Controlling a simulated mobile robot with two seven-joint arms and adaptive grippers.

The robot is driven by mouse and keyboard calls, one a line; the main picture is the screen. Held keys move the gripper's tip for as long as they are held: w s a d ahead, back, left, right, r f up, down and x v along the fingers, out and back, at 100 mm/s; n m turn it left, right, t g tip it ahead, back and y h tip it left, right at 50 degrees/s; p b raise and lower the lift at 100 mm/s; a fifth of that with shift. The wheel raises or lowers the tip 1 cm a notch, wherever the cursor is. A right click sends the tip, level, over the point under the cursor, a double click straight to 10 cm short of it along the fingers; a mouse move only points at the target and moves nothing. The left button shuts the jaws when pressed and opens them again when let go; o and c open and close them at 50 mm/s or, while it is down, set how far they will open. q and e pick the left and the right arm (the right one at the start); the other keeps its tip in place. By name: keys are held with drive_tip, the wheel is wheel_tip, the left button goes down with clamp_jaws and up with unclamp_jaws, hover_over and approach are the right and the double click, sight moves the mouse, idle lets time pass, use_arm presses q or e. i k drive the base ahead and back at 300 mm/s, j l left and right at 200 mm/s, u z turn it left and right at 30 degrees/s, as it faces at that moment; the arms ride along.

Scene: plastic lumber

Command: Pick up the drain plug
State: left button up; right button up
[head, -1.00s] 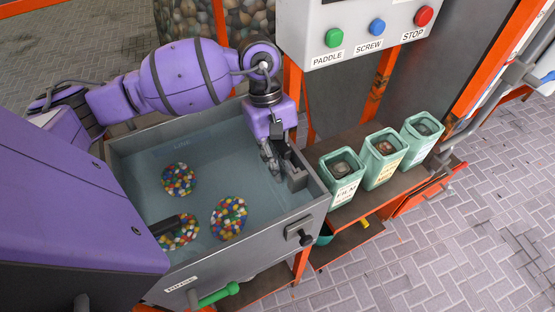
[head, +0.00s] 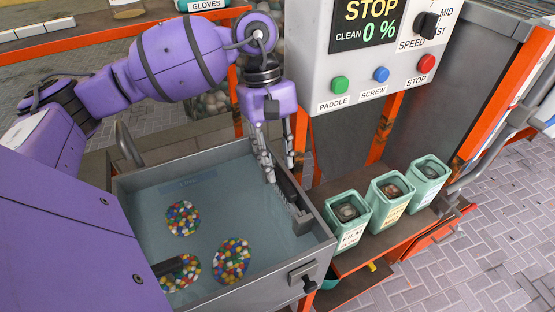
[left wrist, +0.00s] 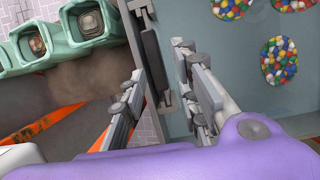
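No part is marked as the drain plug, and I cannot tell for sure which one it is. A grey block on a dark bar (head: 303,222) sits along the inner right wall of the grey water tank (head: 215,290). My left gripper (head: 280,168) is above the far end of that wall, with its fingers apart and nothing seen between them. In the left wrist view the gripper (left wrist: 162,98) has one finger on each side of the tank wall as seen from above. The dark bar (left wrist: 151,62) shows between them, beyond the fingertips. My right gripper is not in view.
Several patches of coloured pellets (head: 232,262) show in the tank. A dark cylinder (head: 170,266) reaches over one patch. Green bins (head: 347,218) stand right of the tank. A control box (head: 375,60) hangs behind them. A black knob (head: 309,284) is on the tank's outer wall.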

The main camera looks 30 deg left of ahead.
sight(165, 268)
drive_tip(key=k+l, duration=0.7)
drive_tip(key=k, duration=0.2)
